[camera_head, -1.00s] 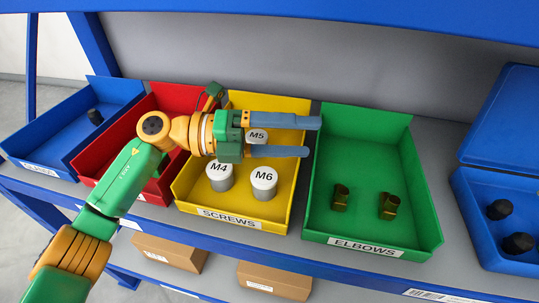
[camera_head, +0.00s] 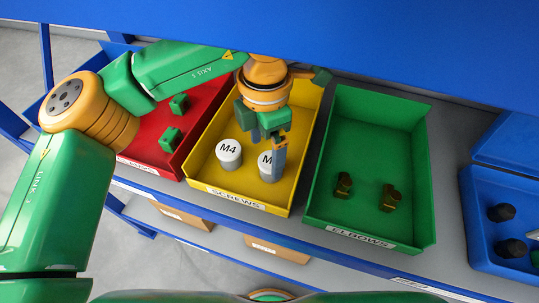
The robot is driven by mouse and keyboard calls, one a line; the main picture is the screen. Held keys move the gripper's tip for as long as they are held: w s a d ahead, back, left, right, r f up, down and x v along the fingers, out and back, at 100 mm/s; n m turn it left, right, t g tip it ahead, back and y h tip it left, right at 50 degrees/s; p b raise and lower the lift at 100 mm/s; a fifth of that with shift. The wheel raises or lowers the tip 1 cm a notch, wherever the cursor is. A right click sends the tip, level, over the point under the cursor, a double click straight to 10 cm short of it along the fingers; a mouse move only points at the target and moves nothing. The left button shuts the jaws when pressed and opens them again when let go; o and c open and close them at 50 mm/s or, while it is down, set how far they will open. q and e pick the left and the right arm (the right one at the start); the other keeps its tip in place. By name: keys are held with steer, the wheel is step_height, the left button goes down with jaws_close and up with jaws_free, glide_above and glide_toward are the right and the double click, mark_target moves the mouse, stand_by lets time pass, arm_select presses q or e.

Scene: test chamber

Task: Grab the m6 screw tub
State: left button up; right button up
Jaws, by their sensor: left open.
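The M6 screw tub (camera_head: 266,162), a white-lidded grey cylinder, stands upright at the front right of the yellow SCREWS bin (camera_head: 233,195). A blue-grey finger covers the right part of its label. My left gripper (camera_head: 277,162) points down into the bin, open, with its fingers seen nearly edge-on. I cannot tell whether the fingers stand around the tub or touch it. The M4 tub (camera_head: 229,152) stands just to its left. The M5 tub is hidden behind the gripper. My right gripper is not in view.
The green ELBOWS bin (camera_head: 375,128) with two brass fittings is on the right, and the red bin (camera_head: 206,105) with green parts is on the left. A blue case (camera_head: 482,229) stands at far right. A blue shelf beam (camera_head: 400,45) runs overhead.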

arm_select(q)
steer(key=f, duration=0.2)
steer(key=f+p, duration=0.1)
steer(key=f, duration=0.1)
steer(key=d+f+p, duration=0.1)
steer(key=f, duration=0.1)
steer(key=shift+w, duration=0.3)
jaws_close()
steer(key=shift+r, duration=0.15)
